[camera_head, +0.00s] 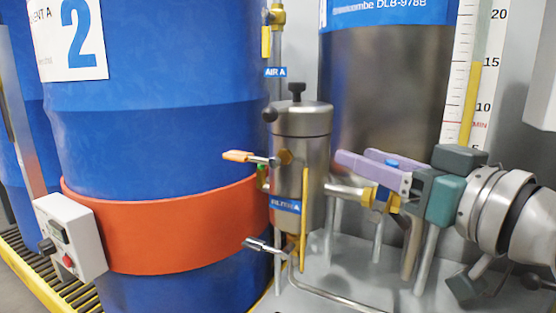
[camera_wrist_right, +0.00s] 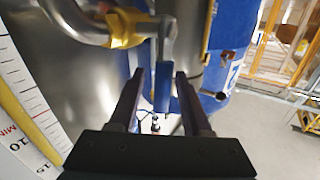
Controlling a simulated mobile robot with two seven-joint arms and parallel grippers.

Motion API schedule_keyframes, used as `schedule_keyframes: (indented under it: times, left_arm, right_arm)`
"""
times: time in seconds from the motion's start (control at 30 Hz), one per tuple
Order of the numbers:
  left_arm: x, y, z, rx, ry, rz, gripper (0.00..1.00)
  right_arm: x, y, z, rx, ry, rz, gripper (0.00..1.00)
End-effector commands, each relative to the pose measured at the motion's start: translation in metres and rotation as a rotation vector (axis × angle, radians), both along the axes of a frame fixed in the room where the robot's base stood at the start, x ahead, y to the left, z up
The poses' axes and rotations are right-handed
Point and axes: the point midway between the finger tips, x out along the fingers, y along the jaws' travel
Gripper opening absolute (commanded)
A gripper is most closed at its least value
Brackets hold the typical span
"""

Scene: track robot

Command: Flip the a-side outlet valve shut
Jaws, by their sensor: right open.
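The valve by the silver filter has a yellow body (camera_head: 380,199) on a short metal pipe; I take it as the a-side outlet valve. Its yellow body (camera_wrist_right: 128,28) and long blue handle (camera_wrist_right: 163,86) also show in the right wrist view. My right gripper (camera_head: 355,158) is open at this valve, its purple fingers extending left past the yellow body. In the right wrist view the blue handle lies between my open fingers (camera_wrist_right: 160,76), with gaps on both sides. The fingers partly hide the valve in the head view. My left gripper is not in view.
The silver filter (camera_head: 300,165) stands left of my gripper, with an orange-tipped lever (camera_head: 238,156) and a lower grey lever (camera_head: 256,245). A blue drum with an orange band (camera_head: 160,228) fills the left. A level scale (camera_head: 468,75) stands behind.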

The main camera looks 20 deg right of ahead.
Motion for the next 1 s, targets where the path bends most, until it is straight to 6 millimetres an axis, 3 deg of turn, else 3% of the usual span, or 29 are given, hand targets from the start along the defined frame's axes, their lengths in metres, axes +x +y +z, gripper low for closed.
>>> schedule_keyframes:
  times: [0.13,0.57,1.0]
  left_arm:
    - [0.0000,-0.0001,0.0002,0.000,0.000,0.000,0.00]
    - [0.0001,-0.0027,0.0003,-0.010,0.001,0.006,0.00]
    - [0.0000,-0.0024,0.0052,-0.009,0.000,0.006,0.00]
  right_arm:
    - [-0.0002,0.0001,0.0000,0.000,0.000,0.000,0.47]
    - [-0.0004,0.0000,-0.0001,0.000,0.000,0.000,0.00]
    - [0.0000,-0.0002,0.0019,-0.004,0.006,-0.001,0.00]
